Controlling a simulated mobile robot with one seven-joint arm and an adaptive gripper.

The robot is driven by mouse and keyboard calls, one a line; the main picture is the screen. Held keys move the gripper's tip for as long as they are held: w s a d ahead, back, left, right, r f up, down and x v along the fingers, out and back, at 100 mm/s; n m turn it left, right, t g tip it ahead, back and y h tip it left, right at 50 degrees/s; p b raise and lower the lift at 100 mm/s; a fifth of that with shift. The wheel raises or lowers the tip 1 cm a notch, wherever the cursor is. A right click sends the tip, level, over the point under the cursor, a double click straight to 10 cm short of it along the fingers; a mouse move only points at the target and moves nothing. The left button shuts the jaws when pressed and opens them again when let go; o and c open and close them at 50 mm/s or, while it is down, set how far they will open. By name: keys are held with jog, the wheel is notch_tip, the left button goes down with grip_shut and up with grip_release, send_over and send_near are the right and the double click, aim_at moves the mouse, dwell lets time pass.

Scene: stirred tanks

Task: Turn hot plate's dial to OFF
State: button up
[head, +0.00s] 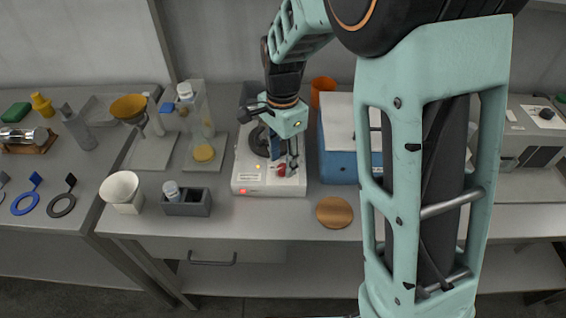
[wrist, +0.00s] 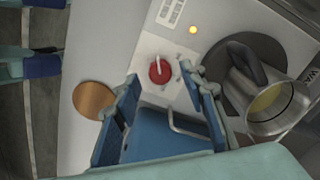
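The white hot plate (head: 243,172) stands on the bench with a dark round top. Its red dial (wrist: 160,73) has a white pointer mark and sits on the front panel; the dial also shows in the head view (head: 281,172). An amber light (wrist: 193,29) glows on the panel beside it. My gripper (wrist: 161,77) is open, its two fingers apart on either side of the dial in the wrist view. I cannot tell if they touch it. In the head view my gripper (head: 283,163) points down at the panel. The dial's scale marks are too small to read.
A metal vessel (wrist: 290,105) with yellowish contents is on the hot plate's dark top. A blue box (head: 338,167) stands close to the right, an orange cup (head: 323,86) behind.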

jog(key=shift+f, duration=0.9)
jog(key=shift+c, duration=0.6)
grip_shut()
